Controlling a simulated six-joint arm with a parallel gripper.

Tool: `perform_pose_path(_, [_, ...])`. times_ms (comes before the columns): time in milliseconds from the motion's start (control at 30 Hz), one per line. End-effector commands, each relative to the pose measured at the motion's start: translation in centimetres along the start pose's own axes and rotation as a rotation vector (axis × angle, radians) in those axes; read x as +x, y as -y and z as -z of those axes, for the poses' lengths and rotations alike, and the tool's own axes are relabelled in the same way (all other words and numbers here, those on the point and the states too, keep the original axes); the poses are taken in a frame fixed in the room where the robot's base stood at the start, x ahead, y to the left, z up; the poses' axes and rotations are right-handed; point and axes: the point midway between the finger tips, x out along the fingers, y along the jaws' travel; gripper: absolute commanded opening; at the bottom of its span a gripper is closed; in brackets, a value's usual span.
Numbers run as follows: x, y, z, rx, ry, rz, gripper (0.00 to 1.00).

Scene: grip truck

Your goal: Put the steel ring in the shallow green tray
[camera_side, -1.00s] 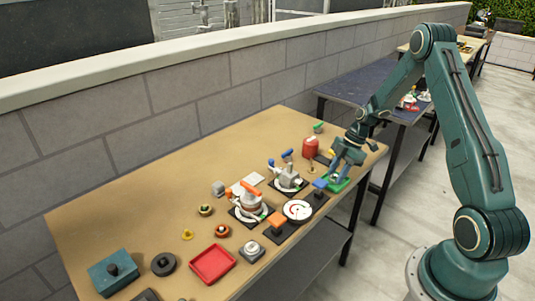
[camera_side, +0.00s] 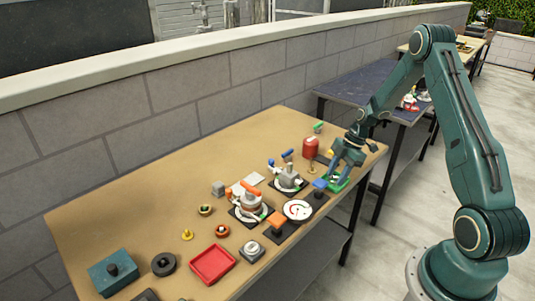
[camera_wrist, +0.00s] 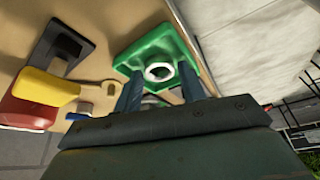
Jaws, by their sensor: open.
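The shallow green tray (camera_side: 339,186) sits near the right end of the brown table. It also shows in the wrist view (camera_wrist: 142,48). The steel ring (camera_wrist: 160,72) appears pale and round inside the tray in the wrist view; I cannot make it out in the side view. My gripper (camera_side: 339,178) is low over the tray, pointing down. In the wrist view my gripper's (camera_wrist: 160,84) two dark blue fingers are apart, one on each side of the ring, with visible space between them and the ring.
A yellow-handled item (camera_wrist: 48,87) lies close by in the wrist view. A red tray (camera_side: 212,264) and several small parts crowd the table's left half.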

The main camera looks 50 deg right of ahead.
Motion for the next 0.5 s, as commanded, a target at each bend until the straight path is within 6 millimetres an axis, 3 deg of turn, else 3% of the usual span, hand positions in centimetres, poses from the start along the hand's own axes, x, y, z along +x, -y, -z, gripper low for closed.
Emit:
perform_pose_path(267, [-2.7, -0.1, 0.0, 0.000, 0.001, -0.005, 0.40])
perform_pose_path(500, [-6.6, -0.1, -0.1, 0.000, 0.002, -0.005, 0.40])
